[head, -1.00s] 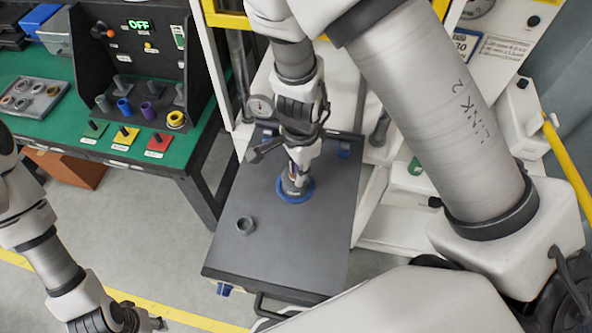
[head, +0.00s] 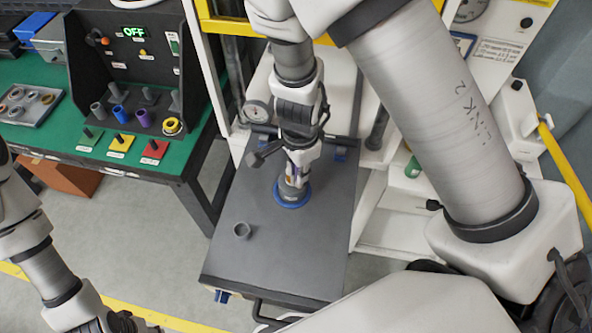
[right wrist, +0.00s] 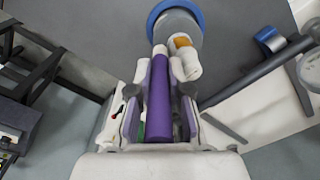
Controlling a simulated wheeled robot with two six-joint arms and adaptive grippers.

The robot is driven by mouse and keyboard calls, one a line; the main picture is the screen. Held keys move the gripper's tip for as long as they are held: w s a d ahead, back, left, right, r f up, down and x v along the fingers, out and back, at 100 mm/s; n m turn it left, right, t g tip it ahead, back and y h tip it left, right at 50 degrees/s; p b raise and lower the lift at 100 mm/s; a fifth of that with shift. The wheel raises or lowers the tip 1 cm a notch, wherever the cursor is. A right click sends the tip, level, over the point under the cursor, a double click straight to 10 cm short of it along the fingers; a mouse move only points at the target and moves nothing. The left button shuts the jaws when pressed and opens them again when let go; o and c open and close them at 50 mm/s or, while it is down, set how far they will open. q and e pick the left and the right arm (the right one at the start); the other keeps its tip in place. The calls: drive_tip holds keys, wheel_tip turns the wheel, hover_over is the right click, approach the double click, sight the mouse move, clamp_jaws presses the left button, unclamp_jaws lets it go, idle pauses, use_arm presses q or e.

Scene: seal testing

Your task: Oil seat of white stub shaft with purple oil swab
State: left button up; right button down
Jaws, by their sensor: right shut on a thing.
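The purple oil swab (right wrist: 160,98) is clamped between the fingers of my right gripper (right wrist: 160,82). Its pale tip (right wrist: 160,51) points toward a grey round fixture with a blue ring (right wrist: 155,14). A white stub shaft (right wrist: 188,62) with an amber band lies just right of the tip; I cannot tell whether they touch. In the head view my right gripper (head: 296,172) is directly over the blue ring (head: 291,199) on the dark bench top and hides most of the shaft. My left gripper (head: 122,322) is cut off at the lower edge, its jaws unclear.
A green table (head: 45,128) at left holds a panel, coloured sockets and a ring tray (head: 25,103).

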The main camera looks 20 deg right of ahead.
drive_tip(key=shift+w+d+r+p, duration=0.1)
drive_tip(key=shift+d+p, duration=0.25)
drive_tip(key=shift+p, duration=0.1)
drive_tip(key=shift+d, duration=0.15)
drive_tip(key=shift+f, duration=0.25)
drive_tip(key=shift+b, duration=0.35)
